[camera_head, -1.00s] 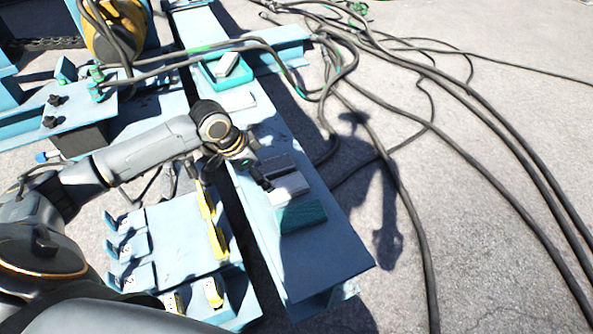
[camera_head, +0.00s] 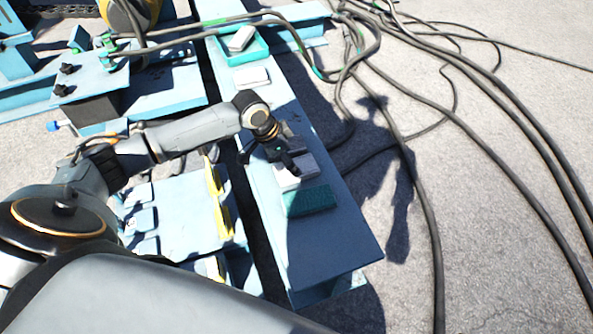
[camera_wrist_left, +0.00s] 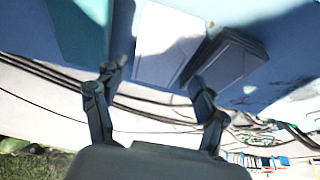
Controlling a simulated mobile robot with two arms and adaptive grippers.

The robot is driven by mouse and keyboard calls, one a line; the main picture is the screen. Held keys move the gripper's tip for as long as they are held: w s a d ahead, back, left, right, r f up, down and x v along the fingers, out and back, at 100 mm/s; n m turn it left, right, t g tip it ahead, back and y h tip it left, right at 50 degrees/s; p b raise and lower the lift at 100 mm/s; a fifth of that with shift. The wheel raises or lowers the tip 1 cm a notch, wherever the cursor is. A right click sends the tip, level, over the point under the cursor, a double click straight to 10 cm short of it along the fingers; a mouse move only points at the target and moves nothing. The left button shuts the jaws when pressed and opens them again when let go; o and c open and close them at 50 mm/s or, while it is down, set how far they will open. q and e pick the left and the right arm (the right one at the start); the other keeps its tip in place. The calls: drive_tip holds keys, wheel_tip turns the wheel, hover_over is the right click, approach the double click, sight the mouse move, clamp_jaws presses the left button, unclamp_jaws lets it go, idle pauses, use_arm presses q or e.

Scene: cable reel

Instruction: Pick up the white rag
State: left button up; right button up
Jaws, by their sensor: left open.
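The white rag (camera_head: 294,182) lies folded on the blue beam, between a teal rag (camera_head: 310,201) on the near side and a dark grey rag (camera_head: 296,144) on the far side. My left gripper (camera_head: 290,164) is just above the white rag and partly covers it. In the left wrist view, the open fingers of my left gripper (camera_wrist_left: 156,76) point at the white rag (camera_wrist_left: 165,42), which shows between them. The teal rag (camera_wrist_left: 82,28) is left of it and the dark grey rag (camera_wrist_left: 228,60) right. I cannot tell whether the fingers touch the rag. My right gripper is not in view.
The blue beam (camera_head: 320,250) has bare room at its near end. A teal tray (camera_head: 262,48) with a whitish block and a small white item (camera_head: 252,76) sit farther along it. Thick dark cables (camera_head: 420,190) run over the ground to the right.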

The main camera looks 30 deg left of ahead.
use_arm(q)
drive_tip(key=b+x, duration=0.1)
drive_tip(key=x, duration=0.2)
drive_tip(key=shift+s, duration=0.1)
drive_tip(key=shift+w+f, duration=0.2)
drive_tip(key=shift+f, duration=0.25)
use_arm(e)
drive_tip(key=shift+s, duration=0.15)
use_arm(q)
drive_tip(key=c, duration=0.8)
drive_tip(key=shift+r, duration=0.1)
